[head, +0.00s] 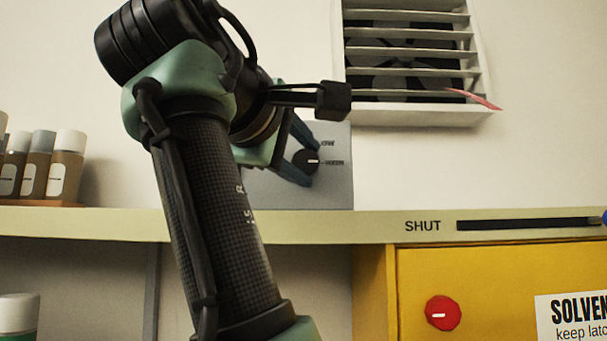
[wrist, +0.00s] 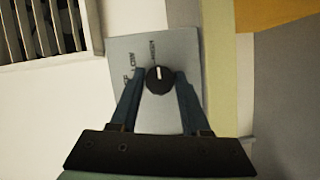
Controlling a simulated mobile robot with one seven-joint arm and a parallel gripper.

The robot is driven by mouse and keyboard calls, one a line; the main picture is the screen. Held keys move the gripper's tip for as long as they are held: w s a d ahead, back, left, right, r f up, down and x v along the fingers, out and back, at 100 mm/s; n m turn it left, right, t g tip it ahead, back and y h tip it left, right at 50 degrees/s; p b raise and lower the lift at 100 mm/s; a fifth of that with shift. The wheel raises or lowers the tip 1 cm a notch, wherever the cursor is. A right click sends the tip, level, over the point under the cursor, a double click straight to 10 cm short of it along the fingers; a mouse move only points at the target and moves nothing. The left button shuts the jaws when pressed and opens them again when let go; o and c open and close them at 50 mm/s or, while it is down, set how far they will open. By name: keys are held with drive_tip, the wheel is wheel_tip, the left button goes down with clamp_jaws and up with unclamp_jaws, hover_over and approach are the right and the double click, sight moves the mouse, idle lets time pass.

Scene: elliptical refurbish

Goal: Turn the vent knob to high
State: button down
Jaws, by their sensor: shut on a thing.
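The vent knob (head: 313,161) is a round black dial with a white pointer line, on a grey control plate (head: 335,190). The knob also shows in the wrist view (wrist: 159,80). In the head view the line points right, toward the lower label. My gripper (wrist: 159,75) has its two blue fingers on either side of the knob and is shut on it. My arm hides the left part of the plate in the head view.
A slatted white vent (head: 415,60) with a red ribbon is above right of the plate. A shelf edge (head: 375,228) runs below. Several bottles (head: 66,165) stand at left. A yellow cabinet (head: 480,270) with a red knob (head: 443,313) is at lower right.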

drive_tip(key=shift+c, duration=1.9)
unclamp_jaws()
drive_tip(key=shift+s, duration=0.1)
drive_tip(key=b+v, duration=0.6)
drive_tip(key=v, duration=0.6)
drive_tip(key=shift+s+a, duration=0.15)
drive_tip(key=shift+s, duration=0.2)
drive_tip(key=shift+w+b, duration=0.1)
drive_tip(key=shift+b, duration=0.2)
